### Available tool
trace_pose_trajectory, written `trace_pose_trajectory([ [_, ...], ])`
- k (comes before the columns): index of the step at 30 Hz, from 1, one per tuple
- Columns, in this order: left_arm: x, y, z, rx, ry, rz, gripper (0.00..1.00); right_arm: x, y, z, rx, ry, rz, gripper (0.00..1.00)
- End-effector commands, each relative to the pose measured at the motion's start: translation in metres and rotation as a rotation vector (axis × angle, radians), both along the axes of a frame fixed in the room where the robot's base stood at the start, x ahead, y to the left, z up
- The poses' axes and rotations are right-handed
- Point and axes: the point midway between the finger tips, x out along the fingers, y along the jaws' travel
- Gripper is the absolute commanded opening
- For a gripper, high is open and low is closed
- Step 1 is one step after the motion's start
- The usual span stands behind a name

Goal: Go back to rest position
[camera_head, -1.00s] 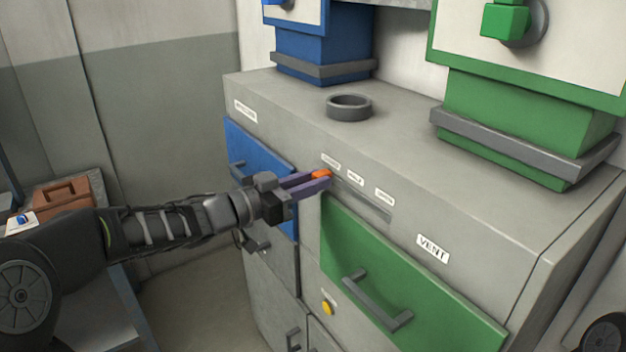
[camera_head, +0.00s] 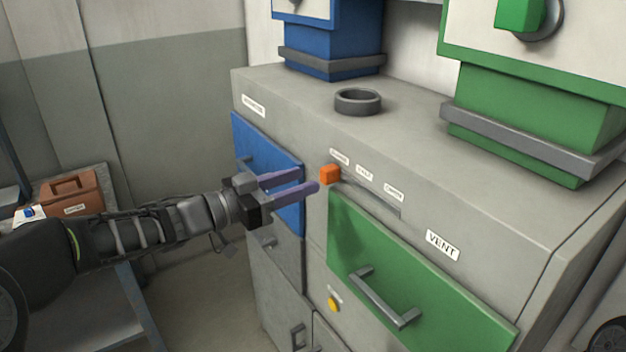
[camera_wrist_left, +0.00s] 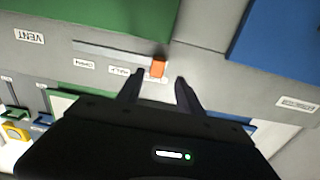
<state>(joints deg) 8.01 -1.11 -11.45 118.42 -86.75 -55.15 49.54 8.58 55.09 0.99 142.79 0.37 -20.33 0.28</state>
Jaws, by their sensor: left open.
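My left gripper (camera_head: 306,181) is open and empty, with its purple fingers apart. It is in front of the cabinet, just left of the orange slider knob (camera_head: 329,174) and clear of it. The knob sits at the left end of its slot, under the leftmost of several small labels. In the left wrist view the orange knob (camera_wrist_left: 158,68) shows beyond and between the two fingertips (camera_wrist_left: 160,82). My right gripper is not in view.
The grey cabinet (camera_head: 420,165) has a blue panel (camera_head: 262,165), a green panel with a handle (camera_head: 420,285), and a yellow button (camera_head: 333,304). A dark ring (camera_head: 358,101) lies on top. A brown box (camera_head: 75,192) stands at the left. Floor between is open.

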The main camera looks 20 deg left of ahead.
Motion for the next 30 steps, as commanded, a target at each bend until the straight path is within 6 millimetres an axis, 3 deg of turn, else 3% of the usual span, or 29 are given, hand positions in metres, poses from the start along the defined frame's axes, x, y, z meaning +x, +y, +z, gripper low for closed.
trace_pose_trajectory([
  [7,-0.020,0.016,0.000,0.000,-0.001,0.000,0.44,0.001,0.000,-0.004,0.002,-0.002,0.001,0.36],
  [23,-0.020,0.017,0.000,0.014,-0.010,0.001,0.44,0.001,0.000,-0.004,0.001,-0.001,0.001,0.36],
  [29,0.000,0.043,-0.002,0.070,-0.069,0.158,0.44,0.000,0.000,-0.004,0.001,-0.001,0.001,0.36],
  [30,0.008,0.048,-0.013,0.063,-0.054,0.207,0.44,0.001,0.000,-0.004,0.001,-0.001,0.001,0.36],
])
